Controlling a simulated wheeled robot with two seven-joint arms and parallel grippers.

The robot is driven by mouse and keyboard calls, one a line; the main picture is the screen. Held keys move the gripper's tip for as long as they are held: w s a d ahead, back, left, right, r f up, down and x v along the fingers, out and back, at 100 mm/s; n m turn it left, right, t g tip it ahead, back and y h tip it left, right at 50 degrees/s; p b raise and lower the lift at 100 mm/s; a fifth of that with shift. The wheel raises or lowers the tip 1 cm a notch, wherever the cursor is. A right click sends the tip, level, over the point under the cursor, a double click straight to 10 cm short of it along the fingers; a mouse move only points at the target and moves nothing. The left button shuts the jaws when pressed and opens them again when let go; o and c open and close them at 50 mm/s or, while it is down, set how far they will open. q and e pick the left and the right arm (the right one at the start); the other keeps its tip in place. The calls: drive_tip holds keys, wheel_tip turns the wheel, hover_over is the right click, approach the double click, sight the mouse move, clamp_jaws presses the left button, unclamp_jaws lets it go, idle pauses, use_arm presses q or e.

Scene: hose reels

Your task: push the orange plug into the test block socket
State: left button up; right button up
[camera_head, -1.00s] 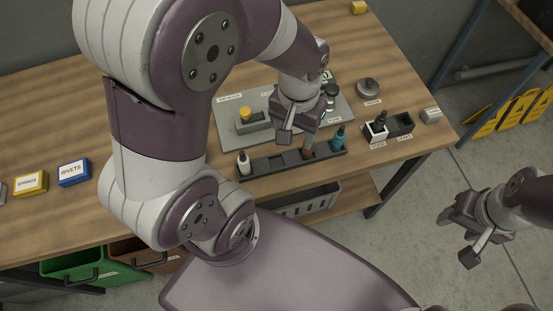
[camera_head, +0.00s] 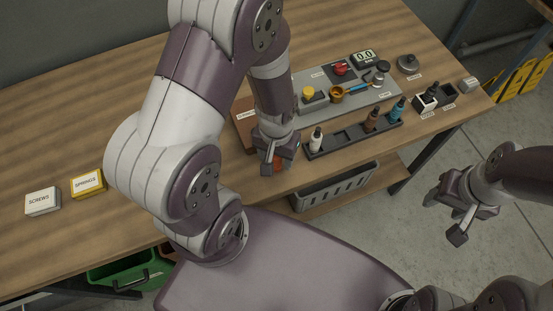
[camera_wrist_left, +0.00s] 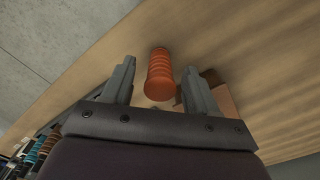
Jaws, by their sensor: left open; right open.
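An orange ribbed plug (camera_wrist_left: 160,72) is between the spread fingers of my left gripper (camera_wrist_left: 158,84) in the left wrist view, with gaps on both sides. In the head view the plug (camera_head: 277,168) shows partly below my left gripper (camera_head: 272,160), near the table's front edge. My left gripper is open and points down. A small grey block with a yellow top (camera_head: 312,95) sits on the grey panel (camera_head: 300,81); I cannot tell whether it is the test block, and no socket opening is clear. My right gripper (camera_head: 450,217) is open and empty, off the table's right side.
A black rack (camera_head: 345,139) with several bottles stands right of my left gripper. A brown board (camera_head: 243,124) lies partly hidden behind the arm. Screws (camera_head: 42,201) and springs (camera_head: 88,184) boxes stand at the left. A red knob (camera_head: 340,69) is on the panel.

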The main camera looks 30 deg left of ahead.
use_arm(q)
drive_tip(key=shift+a, duration=0.1)
clamp_jaws()
